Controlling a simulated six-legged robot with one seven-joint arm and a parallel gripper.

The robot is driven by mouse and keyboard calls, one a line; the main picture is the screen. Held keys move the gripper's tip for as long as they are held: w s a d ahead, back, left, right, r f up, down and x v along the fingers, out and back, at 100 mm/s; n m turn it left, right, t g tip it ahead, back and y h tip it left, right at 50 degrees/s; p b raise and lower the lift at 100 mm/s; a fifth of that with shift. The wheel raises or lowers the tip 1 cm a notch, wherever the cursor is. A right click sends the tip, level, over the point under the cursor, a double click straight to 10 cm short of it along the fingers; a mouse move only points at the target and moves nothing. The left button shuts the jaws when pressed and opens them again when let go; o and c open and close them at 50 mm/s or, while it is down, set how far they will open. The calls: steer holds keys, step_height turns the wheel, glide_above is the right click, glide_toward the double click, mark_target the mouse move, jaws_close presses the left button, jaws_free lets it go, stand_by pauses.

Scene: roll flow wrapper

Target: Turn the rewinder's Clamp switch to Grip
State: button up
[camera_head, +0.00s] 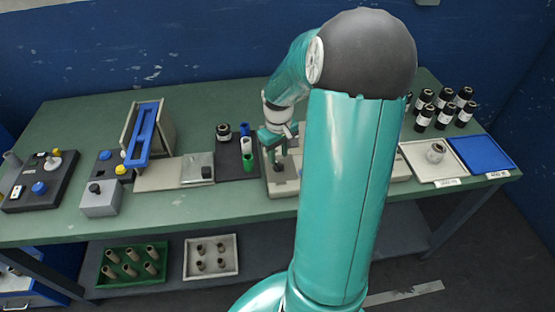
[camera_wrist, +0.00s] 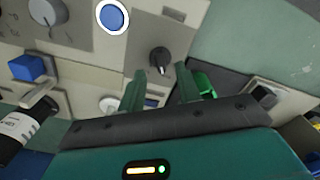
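In the wrist view a small black rotary knob (camera_wrist: 160,57) with a white pointer mark sits on a light panel (camera_wrist: 130,55); no lettering is readable, so I cannot confirm it is the Clamp switch. My gripper (camera_wrist: 160,72) is open, its two green fingers apart with the knob just beyond and between their tips. I cannot tell whether they touch it. In the head view my gripper (camera_head: 278,143) points down over the light machine (camera_head: 285,185) in the middle of the bench; my arm hides much of that machine.
The wrist view shows a larger grey dial (camera_wrist: 45,10), a round blue button (camera_wrist: 112,17), a blue block (camera_wrist: 28,67) and a black roll (camera_wrist: 22,130). On the green bench (camera_head: 70,115) stand a blue tray (camera_head: 483,153), black rolls (camera_head: 443,105) and a grey switch box (camera_head: 100,198).

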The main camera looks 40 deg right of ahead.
mark_target(278, 163)
steer(key=shift+f, duration=1.7)
jaws_close()
steer(key=m, duration=0.5)
steer(key=shift+w+r+m, duration=0.1)
steer(key=shift+m, duration=0.2)
steer(key=m, duration=0.6)
